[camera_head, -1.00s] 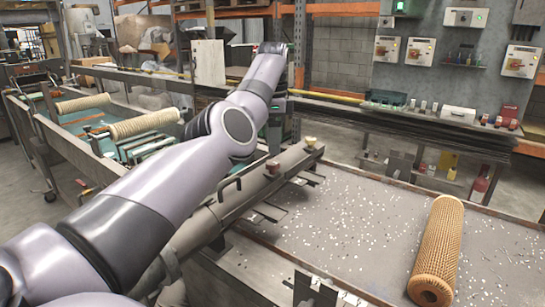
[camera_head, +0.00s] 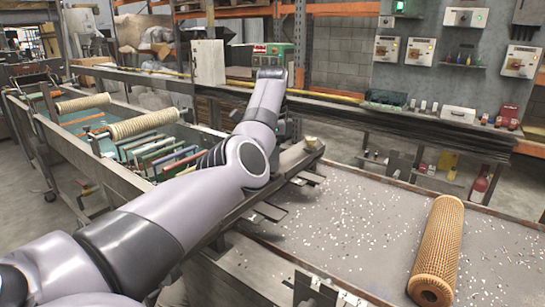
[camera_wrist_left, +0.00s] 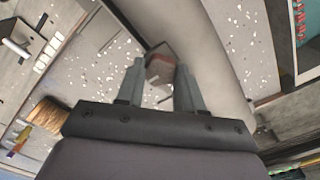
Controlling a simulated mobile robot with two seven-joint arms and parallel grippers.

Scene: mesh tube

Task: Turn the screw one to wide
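A red-brown screw head (camera_wrist_left: 160,69) shows in the left wrist view, beside or on a long grey beam (camera_wrist_left: 214,45). My left gripper (camera_wrist_left: 160,82) has its two grey fingers apart, one on each side of the screw head; I cannot tell whether they touch it. In the head view my left arm reaches over the grey beam and hides the gripper and this screw. Another, tan screw head (camera_head: 311,142) stands at the far end of the beam. My right gripper is in neither view.
A tan mesh tube (camera_head: 438,250) lies on the grey table (camera_head: 345,225), which is strewn with white bits. At the left, cream rollers (camera_head: 146,124) lie over a trough frame. A shelf with small items and switch boxes stands behind. The table's middle is free.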

